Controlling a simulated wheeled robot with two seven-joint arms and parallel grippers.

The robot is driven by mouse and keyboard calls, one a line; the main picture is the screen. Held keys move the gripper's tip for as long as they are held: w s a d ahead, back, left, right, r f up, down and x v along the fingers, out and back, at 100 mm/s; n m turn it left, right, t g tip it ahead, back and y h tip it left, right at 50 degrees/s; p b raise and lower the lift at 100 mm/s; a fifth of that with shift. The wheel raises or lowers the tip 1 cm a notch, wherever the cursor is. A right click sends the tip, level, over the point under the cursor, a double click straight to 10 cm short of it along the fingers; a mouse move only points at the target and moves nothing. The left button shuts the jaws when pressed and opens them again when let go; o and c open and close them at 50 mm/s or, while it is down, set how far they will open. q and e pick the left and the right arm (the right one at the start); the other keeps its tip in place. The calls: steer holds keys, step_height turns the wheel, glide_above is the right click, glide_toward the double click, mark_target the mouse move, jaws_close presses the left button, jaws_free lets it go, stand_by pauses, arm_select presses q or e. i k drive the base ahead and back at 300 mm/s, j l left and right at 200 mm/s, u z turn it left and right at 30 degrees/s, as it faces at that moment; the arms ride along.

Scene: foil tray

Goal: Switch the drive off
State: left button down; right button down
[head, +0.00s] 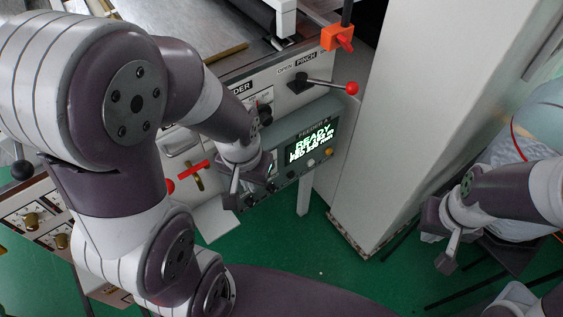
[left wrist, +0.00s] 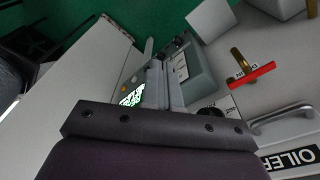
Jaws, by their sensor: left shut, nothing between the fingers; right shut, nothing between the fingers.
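The grey control box (head: 318,121) has a lit screen (head: 308,143) reading READY, partly legible. Below the screen are a yellow button (head: 329,152), a pale button (head: 310,163) and dark knobs (head: 291,174). I cannot read which control is the drive switch. My left gripper (head: 230,200) is shut and empty in front of the box's left end, hiding part of it. In the left wrist view, the left gripper (left wrist: 164,66) points along the box (left wrist: 198,78), with the screen (left wrist: 133,97) beside its fingers. My right gripper (head: 446,258) is shut and empty at the right, far from the box.
A red-handled brass valve (head: 195,172) is left of my left gripper; it also shows in the left wrist view (left wrist: 240,68). A red-knobbed pinch lever (head: 326,84) sticks out above the box. A tall pale cabinet (head: 395,110) stands to the right. Green floor (head: 320,250) is open below.

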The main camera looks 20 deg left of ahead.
mark_target(250, 201)
steer(key=l+u, duration=0.1)
steer(key=u, duration=0.3)
steer(key=k+l+u, duration=0.1)
steer(key=u, duration=0.3)
steer(key=l+u, duration=0.1)
steer(key=u, duration=0.3)
steer(key=k+j, duration=0.05)
